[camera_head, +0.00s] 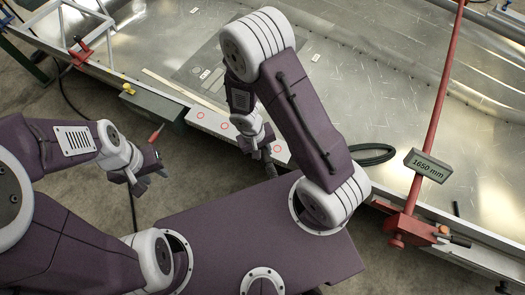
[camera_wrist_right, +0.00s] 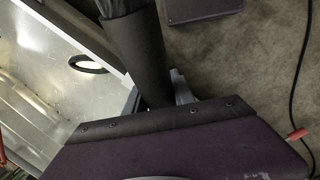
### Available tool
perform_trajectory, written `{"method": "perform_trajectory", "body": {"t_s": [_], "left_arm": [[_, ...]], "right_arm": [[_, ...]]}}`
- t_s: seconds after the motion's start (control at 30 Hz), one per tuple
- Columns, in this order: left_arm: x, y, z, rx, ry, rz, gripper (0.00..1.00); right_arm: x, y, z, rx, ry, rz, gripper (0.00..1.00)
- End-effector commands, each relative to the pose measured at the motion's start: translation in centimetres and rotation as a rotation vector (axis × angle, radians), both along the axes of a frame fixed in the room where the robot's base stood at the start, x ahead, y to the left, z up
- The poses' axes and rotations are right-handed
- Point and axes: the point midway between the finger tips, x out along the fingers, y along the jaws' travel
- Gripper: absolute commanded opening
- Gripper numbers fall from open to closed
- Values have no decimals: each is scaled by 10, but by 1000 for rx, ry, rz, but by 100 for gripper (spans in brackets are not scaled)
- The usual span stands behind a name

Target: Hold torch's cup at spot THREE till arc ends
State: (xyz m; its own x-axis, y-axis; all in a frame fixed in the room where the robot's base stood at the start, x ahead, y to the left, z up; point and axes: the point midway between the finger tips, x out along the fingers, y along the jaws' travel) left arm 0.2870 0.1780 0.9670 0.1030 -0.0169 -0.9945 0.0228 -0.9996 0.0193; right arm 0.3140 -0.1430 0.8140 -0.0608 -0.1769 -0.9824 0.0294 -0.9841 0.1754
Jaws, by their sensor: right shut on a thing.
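My right gripper (camera_head: 260,142) is shut on a dark cylindrical handle (camera_head: 269,164), which looks like the torch. The handle also shows in the right wrist view (camera_wrist_right: 135,55), where the fingers are hidden. I cannot make out the torch's cup or any arc. A pale strip (camera_head: 238,132) along the sheet's near edge bears red circles, seen at its left (camera_head: 200,114), middle (camera_head: 225,127) and right (camera_head: 277,149). The right gripper is over the strip's right part in the picture; I cannot tell contact or which spot is THREE. My left gripper (camera_head: 151,178) is open and empty, left of the strip.
The shiny metal hull (camera_head: 400,70) fills the back. A dark box (camera_head: 150,107) stands left of the strip, with a red-tipped tool (camera_head: 156,134) by it. A red post (camera_head: 431,110) with a "1650 mm" block (camera_head: 428,166) stands at right. A black loop (camera_head: 373,154) lies near the edge.

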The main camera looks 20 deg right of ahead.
Motion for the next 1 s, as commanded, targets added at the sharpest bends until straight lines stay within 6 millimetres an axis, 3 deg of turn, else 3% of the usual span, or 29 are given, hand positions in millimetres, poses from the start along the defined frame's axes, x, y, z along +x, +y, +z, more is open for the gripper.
{"method": "perform_trajectory", "body": {"t_s": [0.03, 0.53, 1.0], "left_arm": [[0, 0, 9, 0, 0, 0, 36], [0, 0, 48, 0, 0, 0, 36], [0, 0, 48, 0, 0, 0, 36]], "right_arm": [[0, 0, 10, 0, -1, -1, 0], [0, 0, 57, 0, -1, 0, 0], [0, 0, 58, 0, 0, 0, 0]]}}
